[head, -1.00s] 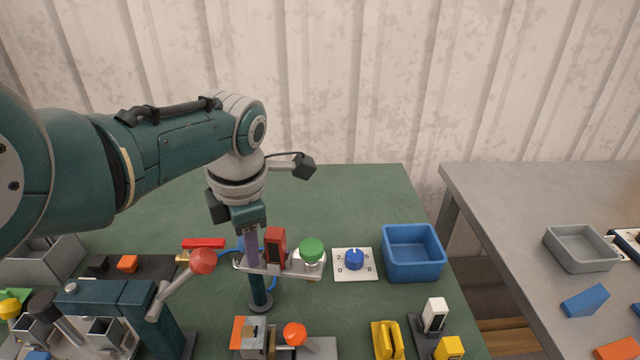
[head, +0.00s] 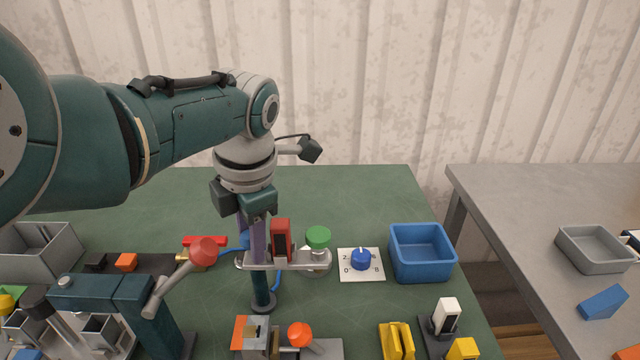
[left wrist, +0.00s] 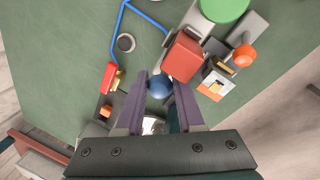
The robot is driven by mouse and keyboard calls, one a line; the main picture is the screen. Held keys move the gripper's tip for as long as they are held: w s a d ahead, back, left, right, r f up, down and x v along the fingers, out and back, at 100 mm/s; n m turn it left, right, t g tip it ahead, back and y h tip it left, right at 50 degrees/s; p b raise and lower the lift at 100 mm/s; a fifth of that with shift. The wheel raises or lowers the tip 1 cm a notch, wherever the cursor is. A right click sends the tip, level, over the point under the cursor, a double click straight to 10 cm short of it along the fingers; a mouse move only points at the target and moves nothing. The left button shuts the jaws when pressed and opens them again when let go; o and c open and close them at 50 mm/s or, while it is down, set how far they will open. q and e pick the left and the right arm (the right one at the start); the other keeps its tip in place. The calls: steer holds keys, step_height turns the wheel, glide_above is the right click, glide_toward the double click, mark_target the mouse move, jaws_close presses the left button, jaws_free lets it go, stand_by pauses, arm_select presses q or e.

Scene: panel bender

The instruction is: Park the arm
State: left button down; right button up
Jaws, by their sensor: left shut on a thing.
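My left gripper (head: 258,262) points down at the left end of a grey metal rack plate (head: 302,263) on a dark post. Its purple fingers stand beside a red block (head: 281,238) on that plate. In the left wrist view the fingers (left wrist: 159,84) are on either side of a rounded blue thing (left wrist: 160,87), and the gripper is shut on it. A silvery round part (left wrist: 153,125) shows nearer the palm. The fingers hide most of the held thing in the head view. My right gripper is not in view.
A green knob (head: 318,238), a dial plate (head: 361,275) and a blue bin (head: 422,274) stand to the right. A lever with a red ball (head: 204,251) and an orange knob (head: 300,334) stand nearby. The green table is clear behind the bin.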

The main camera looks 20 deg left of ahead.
arm_select(q)
steer(key=c, duration=0.8)
jaws_free()
steer(key=shift+r, duration=0.1)
steer(key=shift+r+p, duration=0.4)
steer(key=r+p, duration=0.1)
steer(key=r, duration=0.2)
steer(key=d+r+p, duration=0.1)
steer(key=r, duration=0.2)
steer(key=s+r+p, duration=0.1)
steer(key=r, duration=0.1)
steer(key=shift+s+d+r+p, duration=0.1)
steer(key=shift+d+r+p, duration=0.2)
steer(key=shift+r+p, duration=0.1)
